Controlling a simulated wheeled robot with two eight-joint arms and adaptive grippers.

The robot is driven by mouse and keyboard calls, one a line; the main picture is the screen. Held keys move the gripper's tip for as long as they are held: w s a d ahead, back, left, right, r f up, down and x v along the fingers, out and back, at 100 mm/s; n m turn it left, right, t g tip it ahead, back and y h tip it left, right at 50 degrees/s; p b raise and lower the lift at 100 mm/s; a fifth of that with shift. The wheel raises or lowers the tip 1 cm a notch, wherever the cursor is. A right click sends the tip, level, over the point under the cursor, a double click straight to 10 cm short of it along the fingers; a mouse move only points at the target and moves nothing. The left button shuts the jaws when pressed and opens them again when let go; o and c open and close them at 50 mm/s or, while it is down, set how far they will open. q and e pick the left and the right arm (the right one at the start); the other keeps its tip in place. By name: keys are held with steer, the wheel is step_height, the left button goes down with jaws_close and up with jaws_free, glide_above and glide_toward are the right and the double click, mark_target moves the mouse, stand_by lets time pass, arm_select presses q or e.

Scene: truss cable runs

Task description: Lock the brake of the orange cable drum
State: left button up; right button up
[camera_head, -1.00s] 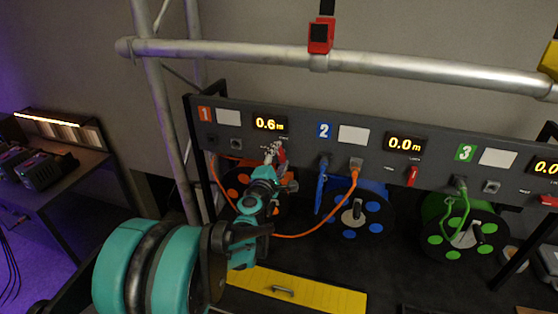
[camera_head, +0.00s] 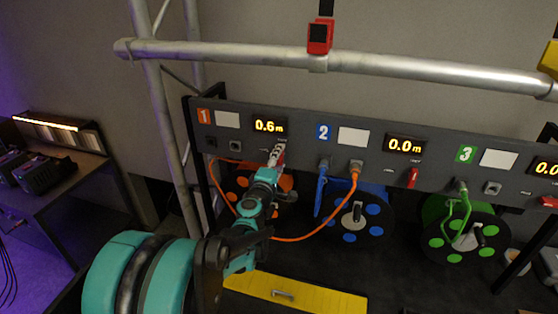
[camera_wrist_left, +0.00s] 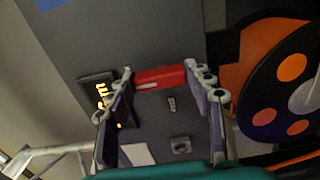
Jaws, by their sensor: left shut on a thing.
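The orange cable drum (camera_head: 240,184) hangs under panel section 1, partly hidden behind my left arm; its black disc with orange spots (camera_wrist_left: 287,92) shows at right in the left wrist view. Its red brake lever (camera_wrist_left: 160,76) is on the panel, just below the 0.6 m display (camera_head: 269,126). My left gripper (camera_head: 278,156) is at the lever. In the left wrist view, its two fingers (camera_wrist_left: 160,80) are at the lever's two ends, shut on it. The lever lies along the panel's up-down direction there. My right gripper is not in view.
An orange cable (camera_head: 322,224) loops from the drum to a socket on section 2. The blue drum (camera_head: 374,208) and the green drum (camera_head: 432,240) hang to the right, with red levers (camera_head: 412,177) above. A metal truss tube (camera_head: 400,66) crosses above. A yellow drawer front (camera_head: 320,297) is below.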

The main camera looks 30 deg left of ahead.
arm_select(q)
steer(key=o, duration=1.1)
steer(key=shift+o, duration=0.2)
steer(key=shift+s, duration=0.1)
steer(key=v, duration=1.2)
steer(key=shift+f, duration=0.1)
